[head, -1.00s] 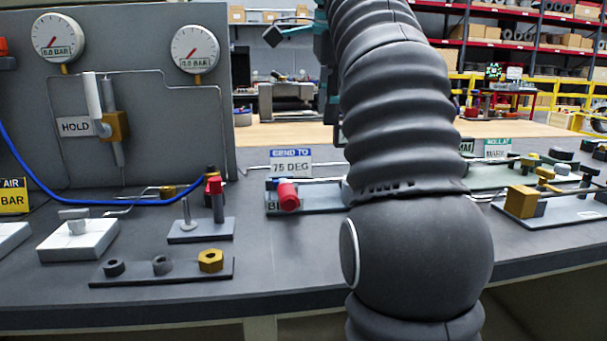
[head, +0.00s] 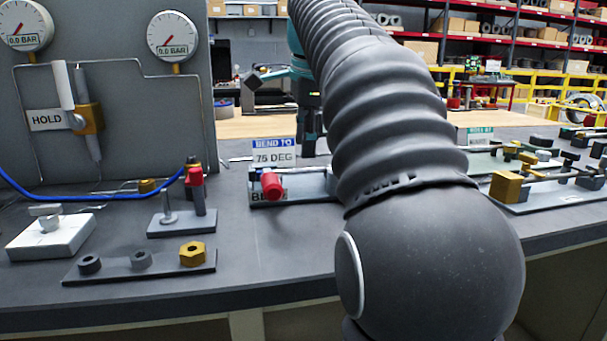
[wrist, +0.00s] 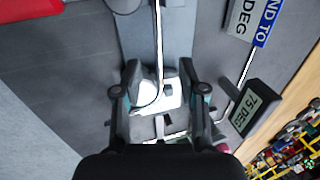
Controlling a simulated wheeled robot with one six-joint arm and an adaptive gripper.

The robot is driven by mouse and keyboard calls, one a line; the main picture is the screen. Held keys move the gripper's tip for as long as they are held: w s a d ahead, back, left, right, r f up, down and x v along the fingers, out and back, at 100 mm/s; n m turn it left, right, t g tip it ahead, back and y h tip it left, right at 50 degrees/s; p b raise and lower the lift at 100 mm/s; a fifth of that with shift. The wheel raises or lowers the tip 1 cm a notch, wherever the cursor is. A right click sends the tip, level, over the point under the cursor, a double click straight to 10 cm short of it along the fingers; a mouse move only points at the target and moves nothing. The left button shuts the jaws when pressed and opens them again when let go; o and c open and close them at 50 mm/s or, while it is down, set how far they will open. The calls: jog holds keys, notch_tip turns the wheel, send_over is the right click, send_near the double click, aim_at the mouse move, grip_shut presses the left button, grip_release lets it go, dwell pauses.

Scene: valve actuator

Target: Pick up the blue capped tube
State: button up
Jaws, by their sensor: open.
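I cannot make out a blue cap in either view. A thin bright metal tube (wrist: 158,35) runs lengthwise over a grey plate in the wrist view, its lower end reaching between my fingers. My gripper (wrist: 162,92) is open, with one dark finger on each side of that line and a white block behind the gap. I cannot tell whether anything touches the fingers. In the head view my gripper (head: 311,135) hangs behind the bending station (head: 300,190), beside the "75 DEG" sign (head: 273,156). My arm hides the right part of the station.
A red-ended handle (head: 271,185) juts from the station's front. A small "75 DEG" display (wrist: 258,105) stands close to the right finger. A blue hose (head: 90,195) lies at left, near a hex-nut tray (head: 140,266). Open bench lies between tray and station.

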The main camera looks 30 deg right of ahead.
aim_at(306, 171)
jog(key=b+x, duration=0.1)
jog(key=x, duration=0.3)
jog(key=shift+d+f, duration=0.15)
jog(key=shift+f, duration=0.2)
grip_shut()
